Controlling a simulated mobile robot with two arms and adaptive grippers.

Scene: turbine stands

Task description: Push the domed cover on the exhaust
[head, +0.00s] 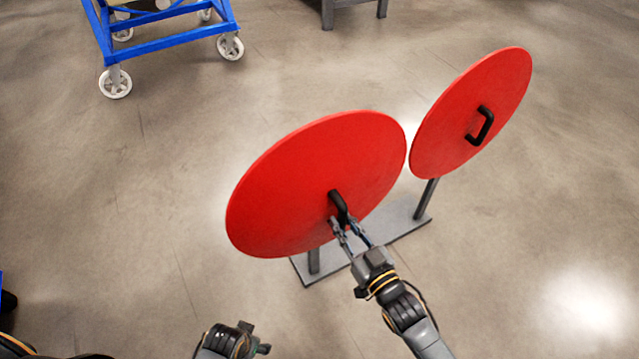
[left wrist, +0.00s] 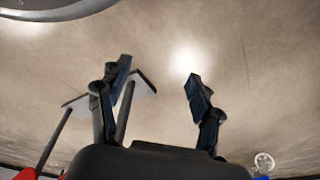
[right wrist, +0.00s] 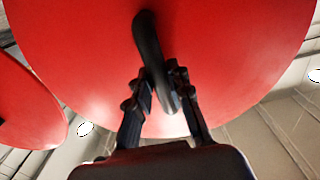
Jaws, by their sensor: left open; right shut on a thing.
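A large red round cover (head: 300,190) with a black handle (head: 338,203) stands at the centre of the head view. My right gripper (head: 350,232) is shut on that handle, and the right wrist view (right wrist: 163,92) shows its fingers on either side of the handle's lower end. A second red cover (head: 465,110) with its own black handle (head: 481,125) stands to the right. I cannot tell which cover is the domed one, and no exhaust opening shows. My left gripper (left wrist: 160,76) is open and empty, low in the head view (head: 256,340).
The covers are above a grey base plate (head: 402,222) with dark posts (head: 427,199). A blue wheeled frame (head: 165,42) is at the upper left, and grey furniture legs (head: 327,14) show at the top. The floor left and right of the covers is clear.

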